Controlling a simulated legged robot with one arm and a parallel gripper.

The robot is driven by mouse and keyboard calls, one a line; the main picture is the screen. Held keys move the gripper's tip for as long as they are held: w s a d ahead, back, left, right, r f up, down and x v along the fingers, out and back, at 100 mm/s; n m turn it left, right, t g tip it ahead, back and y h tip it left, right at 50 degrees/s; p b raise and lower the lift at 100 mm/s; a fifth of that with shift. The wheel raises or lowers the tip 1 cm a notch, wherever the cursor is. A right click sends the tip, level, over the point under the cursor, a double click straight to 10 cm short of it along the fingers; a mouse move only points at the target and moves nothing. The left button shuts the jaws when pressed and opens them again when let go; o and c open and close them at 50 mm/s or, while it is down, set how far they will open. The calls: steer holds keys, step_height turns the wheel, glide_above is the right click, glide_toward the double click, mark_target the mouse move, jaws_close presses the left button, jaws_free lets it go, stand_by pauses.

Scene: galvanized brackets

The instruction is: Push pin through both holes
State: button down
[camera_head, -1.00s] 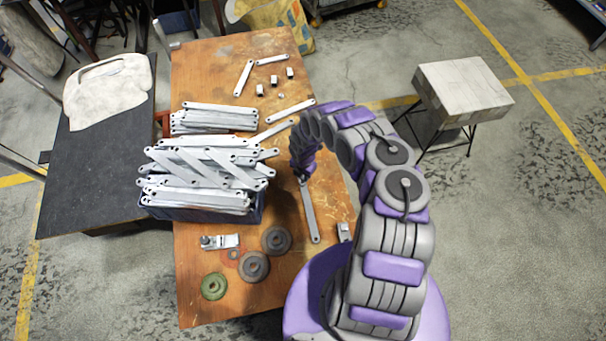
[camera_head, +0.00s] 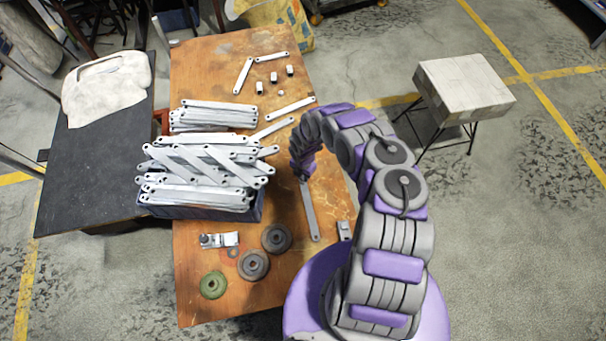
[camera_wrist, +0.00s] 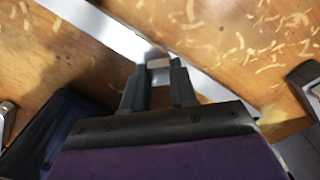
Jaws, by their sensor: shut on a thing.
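My gripper (camera_head: 302,178) is low over the right part of the wooden table. In the wrist view its fingers (camera_wrist: 159,68) are closed on a small, short metallic piece, apparently the pin (camera_wrist: 158,63). A flat galvanized bracket (camera_head: 310,212) runs from under the gripper toward the table's front. It also shows in the wrist view as a pale strip (camera_wrist: 98,25) passing beneath the fingertips. The bracket's near-end hole is visible, but its far end is hidden by my gripper. I cannot tell whether the pin is in a hole or whether a second bracket lies there.
A dark blue crate (camera_head: 190,212) heaped with brackets stands left of my gripper, with a bracket stack (camera_head: 214,115) behind. Round discs (camera_head: 253,265) and a small metal fitting (camera_head: 220,240) lie at front left. Another small fitting (camera_head: 344,230) is at the right edge.

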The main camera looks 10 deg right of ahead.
steer(key=shift+f, duration=0.45)
stand_by(0.3)
steer(key=c, duration=0.8)
jaws_free()
step_height(320, 180, up, 17)
steer(key=p, duration=0.7)
steer(key=shift+r+p, duration=0.15)
steer(key=shift+p, duration=0.2)
steer(key=shift+w, duration=0.1)
